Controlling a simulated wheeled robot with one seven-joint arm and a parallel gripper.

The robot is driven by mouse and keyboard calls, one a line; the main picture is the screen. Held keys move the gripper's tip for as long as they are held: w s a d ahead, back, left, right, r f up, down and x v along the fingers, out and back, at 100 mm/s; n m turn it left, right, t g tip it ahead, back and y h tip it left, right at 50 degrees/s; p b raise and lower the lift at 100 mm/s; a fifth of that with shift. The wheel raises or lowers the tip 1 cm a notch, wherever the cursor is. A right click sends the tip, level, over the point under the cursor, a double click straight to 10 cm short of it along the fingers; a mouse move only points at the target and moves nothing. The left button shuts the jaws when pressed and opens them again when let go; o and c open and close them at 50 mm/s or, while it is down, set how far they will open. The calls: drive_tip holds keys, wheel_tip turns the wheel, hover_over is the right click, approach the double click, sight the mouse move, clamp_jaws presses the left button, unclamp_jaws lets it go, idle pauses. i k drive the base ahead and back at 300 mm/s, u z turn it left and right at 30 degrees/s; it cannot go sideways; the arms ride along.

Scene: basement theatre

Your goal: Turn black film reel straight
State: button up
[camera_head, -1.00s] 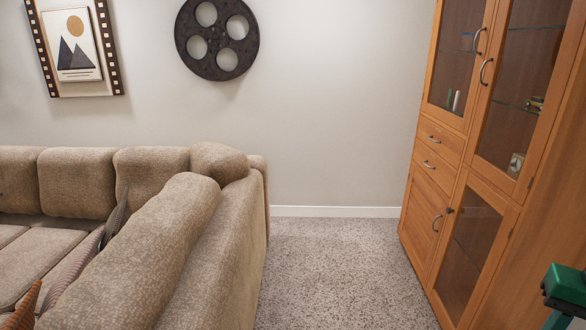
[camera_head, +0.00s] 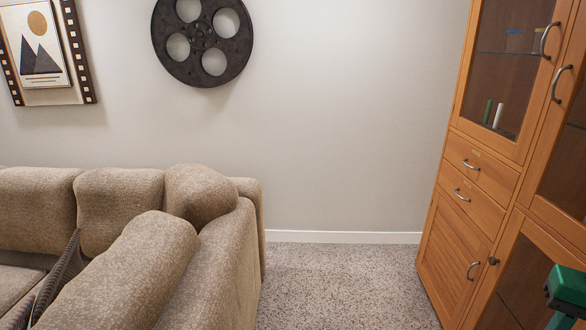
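The black film reel (camera_head: 202,34) hangs on the light wall at the upper left of the head view. It is a dark disc with several round holes, and its top is cut off by the picture edge. A green part of my arm (camera_head: 566,288) shows at the lower right edge, far from the reel. My gripper's fingers are not in view.
A beige sofa (camera_head: 215,262) fills the lower left, below the reel. A wooden glass-door cabinet (camera_head: 484,178) stands on the right. Bare carpet (camera_head: 340,285) lies between them up to the wall. A framed picture (camera_head: 40,50) hangs left of the reel.

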sight(166, 21)
drive_tip(key=i, duration=3.2)
drive_tip(key=u, duration=1.2)
